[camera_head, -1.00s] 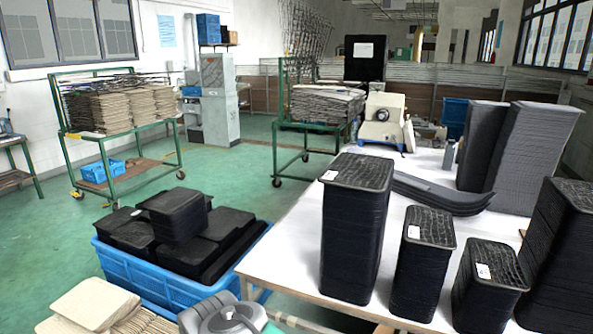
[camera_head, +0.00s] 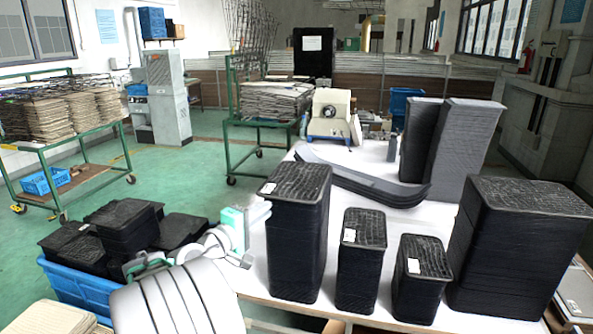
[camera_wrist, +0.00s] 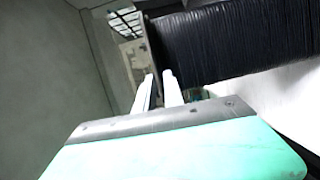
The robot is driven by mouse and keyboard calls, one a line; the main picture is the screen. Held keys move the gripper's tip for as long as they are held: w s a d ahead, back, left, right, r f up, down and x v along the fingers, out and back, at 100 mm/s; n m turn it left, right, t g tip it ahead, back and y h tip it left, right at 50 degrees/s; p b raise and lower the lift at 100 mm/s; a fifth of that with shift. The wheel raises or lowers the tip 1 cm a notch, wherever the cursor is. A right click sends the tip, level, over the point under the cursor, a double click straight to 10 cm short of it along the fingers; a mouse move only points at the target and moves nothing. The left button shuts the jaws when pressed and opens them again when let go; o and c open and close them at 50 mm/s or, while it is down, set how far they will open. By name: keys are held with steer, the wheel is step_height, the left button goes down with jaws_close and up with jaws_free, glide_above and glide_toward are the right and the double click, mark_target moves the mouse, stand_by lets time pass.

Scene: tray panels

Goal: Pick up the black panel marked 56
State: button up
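Stacks of black panels stand on the white table. A tall stack (camera_head: 297,245) is on the left, with two shorter stacks (camera_head: 360,265) and (camera_head: 420,280) to its right, and a wide stack (camera_head: 515,250) at the far right. The three left stacks carry small white labels on top; their print is too small to read, so I cannot tell which is marked 56. My gripper (camera_head: 262,214) is left of the tall stack, over the table's left edge. In the wrist view, the fingers (camera_wrist: 160,80) are apart and empty, with ridged black panel sides (camera_wrist: 235,40) beyond them.
The white table (camera_head: 405,217) also holds a curved black pile (camera_head: 360,180) and tall dark stacks (camera_head: 462,145) at the back. A blue crate (camera_head: 75,285) of black panels stands at the left. Green-framed carts (camera_head: 95,160) stand behind, with open green floor between.

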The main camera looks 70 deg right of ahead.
mark_target(281, 196)
steer(key=d, duration=0.2)
steer(key=s+d, duration=0.1)
steer(key=d, duration=0.2)
steer(key=d+p, duration=0.1)
steer(key=d, duration=0.2)
steer(key=shift+s+r, duration=0.3)
jaws_close()
stand_by(1.1)
